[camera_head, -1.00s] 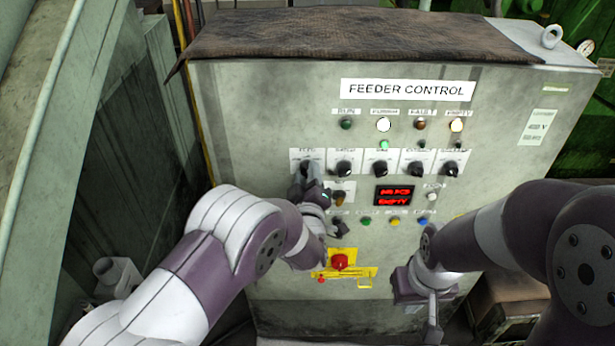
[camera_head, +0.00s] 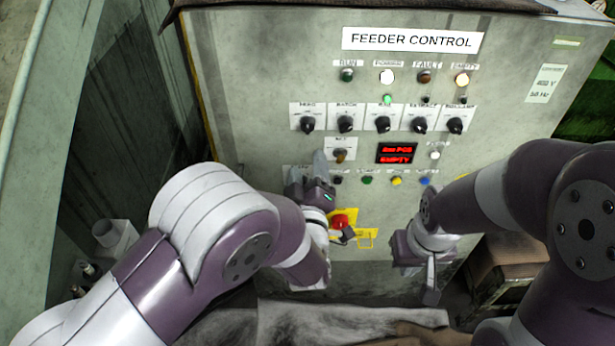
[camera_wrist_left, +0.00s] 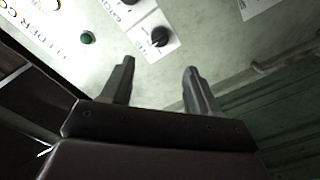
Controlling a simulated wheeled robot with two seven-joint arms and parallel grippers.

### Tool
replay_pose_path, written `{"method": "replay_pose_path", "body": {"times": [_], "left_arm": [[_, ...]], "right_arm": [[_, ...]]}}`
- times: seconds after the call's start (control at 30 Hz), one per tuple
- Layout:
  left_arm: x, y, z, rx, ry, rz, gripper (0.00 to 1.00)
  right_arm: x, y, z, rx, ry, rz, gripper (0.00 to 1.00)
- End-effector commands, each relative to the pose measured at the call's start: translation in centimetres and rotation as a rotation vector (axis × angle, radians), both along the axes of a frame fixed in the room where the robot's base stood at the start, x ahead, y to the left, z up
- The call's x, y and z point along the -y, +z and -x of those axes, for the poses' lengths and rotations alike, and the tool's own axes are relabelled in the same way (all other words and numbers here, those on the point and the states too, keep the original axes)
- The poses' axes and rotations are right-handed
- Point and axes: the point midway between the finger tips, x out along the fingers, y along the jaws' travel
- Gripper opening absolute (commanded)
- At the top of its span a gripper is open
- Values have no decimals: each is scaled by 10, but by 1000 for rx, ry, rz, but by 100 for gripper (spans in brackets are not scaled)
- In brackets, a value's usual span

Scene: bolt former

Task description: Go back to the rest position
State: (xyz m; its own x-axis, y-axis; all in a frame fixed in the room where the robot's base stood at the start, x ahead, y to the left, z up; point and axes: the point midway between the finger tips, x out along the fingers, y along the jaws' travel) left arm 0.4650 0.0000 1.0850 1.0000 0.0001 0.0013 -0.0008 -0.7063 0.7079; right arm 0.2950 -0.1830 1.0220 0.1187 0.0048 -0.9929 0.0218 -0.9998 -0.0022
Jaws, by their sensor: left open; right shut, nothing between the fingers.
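My left gripper (camera_head: 308,176) is in front of the lower left part of the feeder control panel (camera_head: 250,110), below the leftmost black knob (camera_head: 308,124). In the left wrist view its two fingers (camera_wrist_left: 158,85) are apart with nothing between them. A black knob (camera_wrist_left: 160,37) shows beyond them, clear of the fingers. My right gripper (camera_head: 431,285) hangs low in front of the panel's lower right, pointing down and holding nothing.
The panel carries a row of black knobs, a red display (camera_head: 396,153), lamps and coloured buttons. A dark cloth (camera_head: 350,4) covers its top. A brown box (camera_head: 500,270) stands at the lower right. Green machinery (camera_head: 585,125) is at the right.

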Motion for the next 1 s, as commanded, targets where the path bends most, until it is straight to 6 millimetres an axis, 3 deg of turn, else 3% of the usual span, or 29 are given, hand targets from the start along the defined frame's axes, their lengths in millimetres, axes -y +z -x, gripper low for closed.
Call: {"method": "replay_pose_path", "body": {"times": [0.13,0.6,0.67,0.7,0.8,0.87,0.97,1.0], "left_arm": [[0,0,12,0,0,0,60],[0,0,12,-2,-1,-10,60],[3,-11,12,-53,-16,-43,60],[9,-26,15,-123,-55,-84,60],[32,-79,42,-416,-264,-269,60],[32,-103,68,-623,-419,-409,60],[-12,-117,116,-958,-639,-623,60],[-39,-113,136,-1079,-707,-690,60]], "right_arm": [[0,-2,0,0,0,0,0],[0,-2,0,0,0,0,0],[0,-2,0,0,0,0,0],[0,-2,0,0,0,0,0],[0,-2,0,0,0,0,0],[0,-2,0,0,0,0,0],[0,-2,0,0,0,0,0],[0,-2,0,0,0,0,0]]}}
